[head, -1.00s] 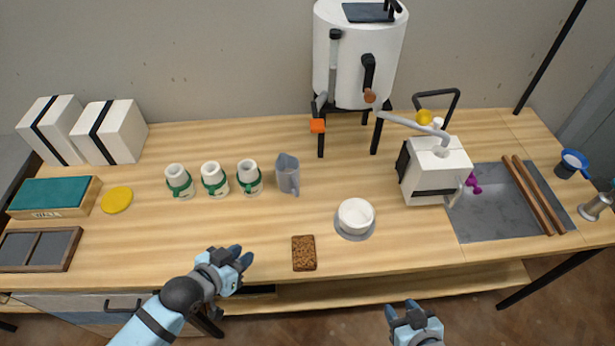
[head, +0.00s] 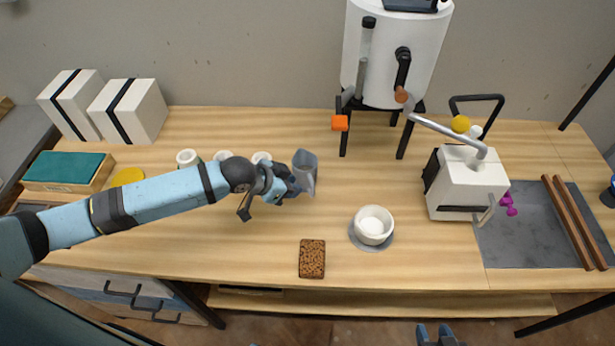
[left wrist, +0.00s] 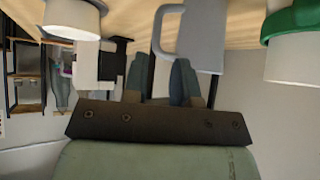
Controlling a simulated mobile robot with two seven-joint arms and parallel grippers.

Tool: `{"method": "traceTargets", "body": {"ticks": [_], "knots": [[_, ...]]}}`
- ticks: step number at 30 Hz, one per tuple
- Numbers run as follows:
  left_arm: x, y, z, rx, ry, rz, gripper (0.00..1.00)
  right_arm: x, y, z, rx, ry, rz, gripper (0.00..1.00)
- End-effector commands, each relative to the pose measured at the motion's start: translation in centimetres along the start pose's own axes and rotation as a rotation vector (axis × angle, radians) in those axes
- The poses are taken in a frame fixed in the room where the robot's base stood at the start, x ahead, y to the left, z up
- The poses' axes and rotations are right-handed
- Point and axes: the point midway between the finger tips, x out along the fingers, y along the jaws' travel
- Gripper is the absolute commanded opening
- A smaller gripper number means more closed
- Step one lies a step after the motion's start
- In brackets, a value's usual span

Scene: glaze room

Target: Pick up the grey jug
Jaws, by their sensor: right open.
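The grey jug (head: 306,170) stands upright on the wooden table, right of the white-and-green mugs. My left gripper (head: 289,183) is at the near left side of the jug, on its handle side. In the left wrist view the jug (left wrist: 205,38) looks upside down, and its handle (left wrist: 158,32) reaches into the space at the fingertips. The fingers of the left gripper (left wrist: 160,72) stand apart, with a gap between them. Whether they touch the handle is unclear. My right gripper (head: 436,335) is open and empty at the bottom edge, away from the table.
Several mugs (head: 188,158) stand left of the jug, partly hidden by my left arm. A white bowl (head: 373,222) on a grey disc and a brown sponge-like block (head: 312,258) lie nearer the front. A white kiln-like drum (head: 397,60) stands behind. The table between is clear.

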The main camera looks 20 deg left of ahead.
Motion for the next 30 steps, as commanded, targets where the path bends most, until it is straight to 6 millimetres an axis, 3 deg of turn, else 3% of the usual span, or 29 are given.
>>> {"method": "traceTargets", "body": {"ticks": [3,10,18,27,30], "knots": [[1.7,-0.1,-0.1,-0.001,0.001,-0.001,0.26,0.0,0.1,0.0,-0.001,0.000,0.001,0.43],[3.3,0.1,0.1,0.000,0.001,0.000,0.26,-0.1,0.2,0.0,-0.001,-0.002,0.003,0.43],[7.1,0.3,0.4,0.000,0.002,-0.001,0.26,-0.2,0.2,-0.2,-0.001,-0.004,0.003,0.43],[7.7,0.3,0.5,0.001,0.001,-0.001,0.26,-0.2,0.2,-0.2,-0.001,-0.004,0.003,0.43],[7.7,0.3,0.5,0.001,0.001,-0.001,0.05,-0.2,0.1,-0.2,-0.001,-0.004,0.003,0.43]]}}
